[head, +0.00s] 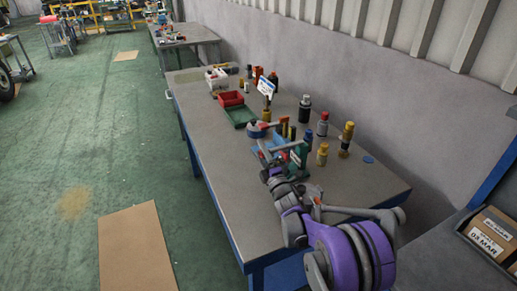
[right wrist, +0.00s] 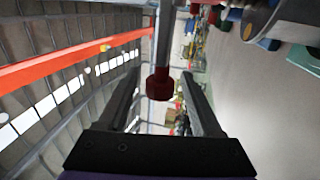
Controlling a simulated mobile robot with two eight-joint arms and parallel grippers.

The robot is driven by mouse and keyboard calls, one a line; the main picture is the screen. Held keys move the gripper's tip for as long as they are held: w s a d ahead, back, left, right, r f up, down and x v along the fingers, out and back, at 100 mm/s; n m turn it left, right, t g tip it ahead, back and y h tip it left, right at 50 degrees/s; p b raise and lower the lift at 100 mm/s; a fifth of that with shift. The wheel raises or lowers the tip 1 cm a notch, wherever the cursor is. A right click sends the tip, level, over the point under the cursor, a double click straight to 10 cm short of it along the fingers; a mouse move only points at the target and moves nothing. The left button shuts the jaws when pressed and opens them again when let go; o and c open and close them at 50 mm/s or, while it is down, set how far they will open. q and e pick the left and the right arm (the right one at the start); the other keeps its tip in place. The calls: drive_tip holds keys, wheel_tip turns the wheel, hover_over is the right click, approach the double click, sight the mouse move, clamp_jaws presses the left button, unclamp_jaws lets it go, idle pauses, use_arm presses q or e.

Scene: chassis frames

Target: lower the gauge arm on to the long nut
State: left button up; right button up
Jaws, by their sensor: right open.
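A gauge stand (head: 299,156), a green upright block with a pale label, is on the bench beyond my right arm. A grey bar with a dark red knob (right wrist: 160,84), which looks like the gauge arm, reaches between the fingers in the right wrist view. My right gripper (head: 267,155) is open around the knob; a gap shows on both sides in the wrist view (right wrist: 159,80). In the head view my gripper and wrist partly cover this spot. I cannot make out the long nut for certain. My left gripper is not in view.
The grey workbench (head: 215,135) carries a red bin (head: 230,99), a green tray (head: 240,116), dark bottles (head: 304,108) and yellow-topped pieces (head: 346,138) near the gauge. The bench's near left part is clear.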

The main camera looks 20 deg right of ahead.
drive_tip(key=s+b, duration=0.1)
drive_tip(key=s, duration=1.1)
drive_tip(key=shift+s+d, duration=0.4)
drive_tip(key=s+a+f+m+g+p, duration=0.2)
drive_tip(key=s+m+g, duration=0.3)
drive_tip(key=s, duration=0.5)
drive_tip(key=s+a+f+m+g+h+p, duration=0.1)
drive_tip(key=s+a+f+m+g, duration=0.1)
drive_tip(key=s+a+m+g, duration=0.2)
drive_tip(key=s+a+f+m+g+p, duration=0.2)
drive_tip(key=s+a+m+g, duration=0.2)
drive_tip(key=s+m, duration=0.5)
drive_tip(key=s+g, duration=0.2)
drive_tip(key=s, duration=0.6)
drive_tip(key=shift+f+m+g+p, duration=0.2)
drive_tip(key=shift+m+g+p, duration=0.1)
drive_tip(key=shift+m, duration=0.1)
